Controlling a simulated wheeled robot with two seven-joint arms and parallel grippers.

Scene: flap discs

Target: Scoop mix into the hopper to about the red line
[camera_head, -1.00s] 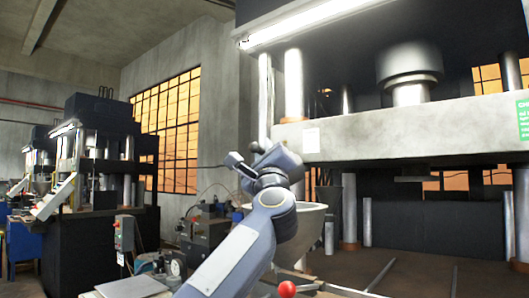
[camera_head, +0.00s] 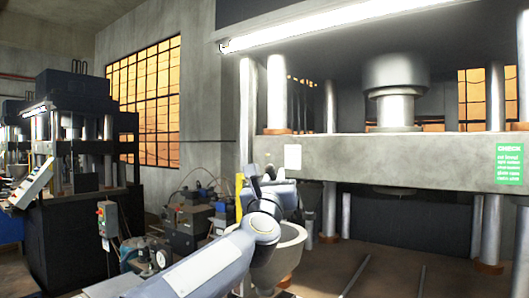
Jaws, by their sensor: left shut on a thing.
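A pale, bowl-shaped hopper (camera_head: 287,253) stands low in the middle of the head view, partly covered by my left arm. My left gripper (camera_head: 250,178) is small in the picture, at the end of the arm, and appears over the hopper's upper left side. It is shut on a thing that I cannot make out. The arm hides much of the hopper's left side. I cannot see the inside of the hopper, any mix or a red line. My right gripper is not in view.
A large press (camera_head: 380,150) with metal columns fills the right, with a green sign (camera_head: 509,164) on it. Grey machinery (camera_head: 190,225) and a control box (camera_head: 107,219) stand left of the arm. Two thin rails lie on the open floor at the right.

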